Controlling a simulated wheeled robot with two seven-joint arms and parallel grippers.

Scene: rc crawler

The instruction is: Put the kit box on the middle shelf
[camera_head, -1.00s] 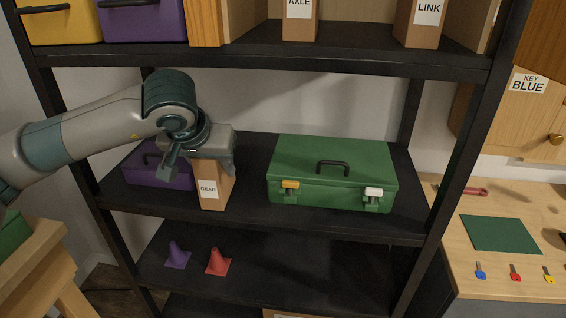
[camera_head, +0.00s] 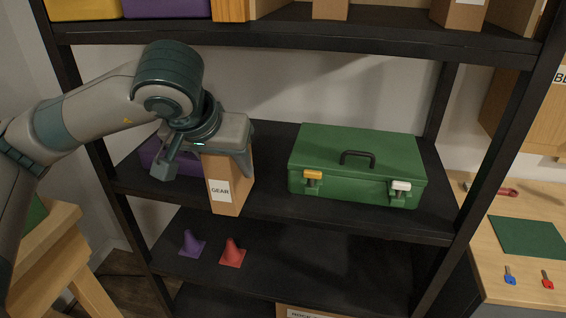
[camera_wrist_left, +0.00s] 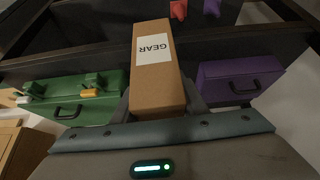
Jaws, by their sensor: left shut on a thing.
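The brown kit box (camera_head: 232,183) with a white GEAR label is upright at the left part of the middle shelf (camera_head: 290,207). My left gripper (camera_head: 226,150) is shut on its top from above. The box also shows between the fingers in the left wrist view (camera_wrist_left: 156,75). Its lower end is at the shelf's front edge; I cannot tell whether it touches the shelf. My right gripper is not in view.
A green toolbox (camera_head: 355,165) stands right of the kit box, with a gap between. A purple case (camera_head: 155,155) is close behind it on the left. Purple (camera_head: 191,243) and red (camera_head: 232,252) cones stand on the shelf below. The upper shelf (camera_head: 300,38) is overhead.

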